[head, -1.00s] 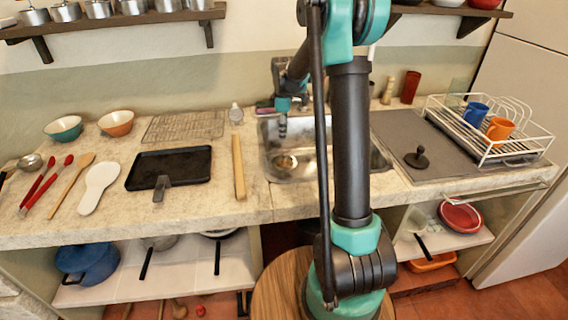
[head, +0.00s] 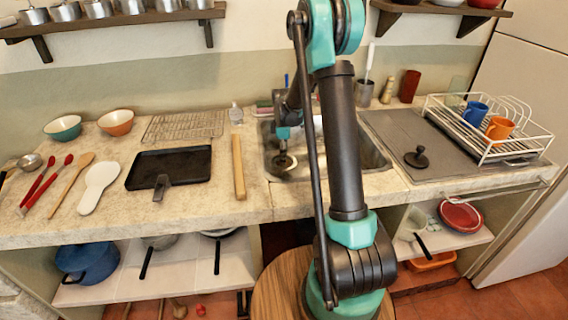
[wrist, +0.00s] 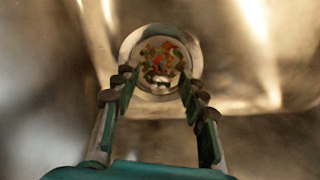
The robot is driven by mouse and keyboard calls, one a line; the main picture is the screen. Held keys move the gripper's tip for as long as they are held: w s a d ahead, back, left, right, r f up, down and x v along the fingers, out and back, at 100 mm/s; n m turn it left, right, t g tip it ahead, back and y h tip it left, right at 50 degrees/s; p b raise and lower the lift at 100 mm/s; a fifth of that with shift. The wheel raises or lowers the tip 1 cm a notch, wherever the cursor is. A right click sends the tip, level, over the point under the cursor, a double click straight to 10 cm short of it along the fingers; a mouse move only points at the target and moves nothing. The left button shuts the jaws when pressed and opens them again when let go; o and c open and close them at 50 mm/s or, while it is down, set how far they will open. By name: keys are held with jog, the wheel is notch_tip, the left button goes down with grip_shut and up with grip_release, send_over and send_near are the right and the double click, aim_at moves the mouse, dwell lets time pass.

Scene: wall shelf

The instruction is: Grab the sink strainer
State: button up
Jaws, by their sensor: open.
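The sink strainer (wrist: 193,56) is a round metal cup with a bright rim and coloured scraps inside. It sits in the sink floor, and in the head view it is small and partly covered at the sink's left (head: 284,170). The steel sink (head: 375,160) is set into the counter and partly hidden by my arm. My gripper (wrist: 155,78) is open and empty. In the wrist view its two fingertips lie over the near left and right edges of the strainer. In the head view the gripper (head: 283,153) points down just above it; contact cannot be told.
The sink walls surround the gripper closely. A wooden stick (head: 239,168) and a black pan (head: 170,168) lie left of the sink.

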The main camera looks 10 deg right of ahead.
jog(key=shift+c, duration=0.3)
grip_shut()
jog(key=shift+r, duration=0.15)
